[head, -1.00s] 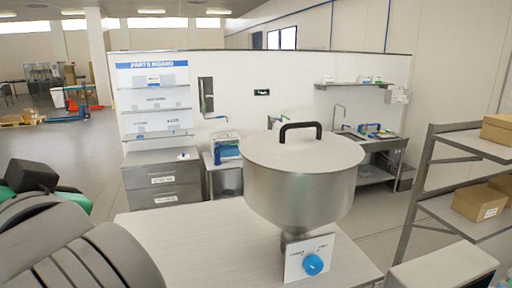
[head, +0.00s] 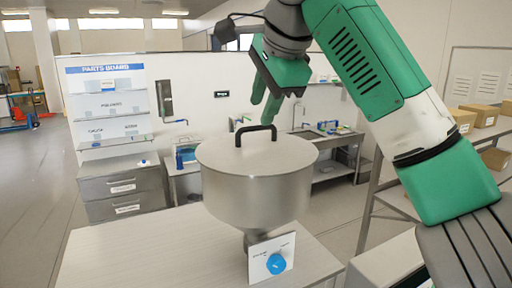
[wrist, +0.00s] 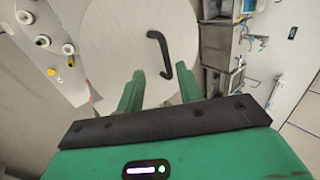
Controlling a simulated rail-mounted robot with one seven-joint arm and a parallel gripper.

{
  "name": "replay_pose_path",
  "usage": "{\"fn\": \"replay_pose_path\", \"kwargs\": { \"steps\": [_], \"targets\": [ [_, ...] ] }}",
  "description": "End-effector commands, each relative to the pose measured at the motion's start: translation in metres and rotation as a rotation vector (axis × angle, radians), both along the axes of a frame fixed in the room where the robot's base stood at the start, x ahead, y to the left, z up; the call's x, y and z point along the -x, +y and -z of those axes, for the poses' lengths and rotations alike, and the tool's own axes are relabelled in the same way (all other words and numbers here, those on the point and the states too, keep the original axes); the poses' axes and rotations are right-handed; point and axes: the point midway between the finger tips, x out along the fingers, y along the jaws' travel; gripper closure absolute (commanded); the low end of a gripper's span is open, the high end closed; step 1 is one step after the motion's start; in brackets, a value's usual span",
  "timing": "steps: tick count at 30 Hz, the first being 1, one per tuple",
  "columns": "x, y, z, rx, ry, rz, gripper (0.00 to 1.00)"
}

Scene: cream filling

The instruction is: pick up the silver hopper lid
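The silver hopper lid (head: 240,153) lies flat on top of the silver hopper (head: 255,200), with a black arched handle (head: 257,130) at its middle. My gripper (head: 264,112) hangs above the lid, with its green fingers pointing down just above the handle. The lid (wrist: 120,45) fills much of the upper wrist view.
The hopper stands on a light table (head: 150,250) with a blue dial (head: 276,263) at its base. A shelf with cardboard boxes (head: 478,116) stands at the right. In the wrist view several round knobs or spools (wrist: 43,41) show at the left.

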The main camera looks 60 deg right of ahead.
Motion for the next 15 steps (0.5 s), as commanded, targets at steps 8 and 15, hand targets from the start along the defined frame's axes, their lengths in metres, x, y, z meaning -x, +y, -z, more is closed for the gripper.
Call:
{"fn": "replay_pose_path", "kwargs": {
  "steps": [8,15],
  "targets": [
    [-0.016,-0.015,0.016,0.001,0.002,0.000,0.64],
    [-0.030,-0.025,0.043,0.003,-0.001,-0.002,0.64]
  ]
}}
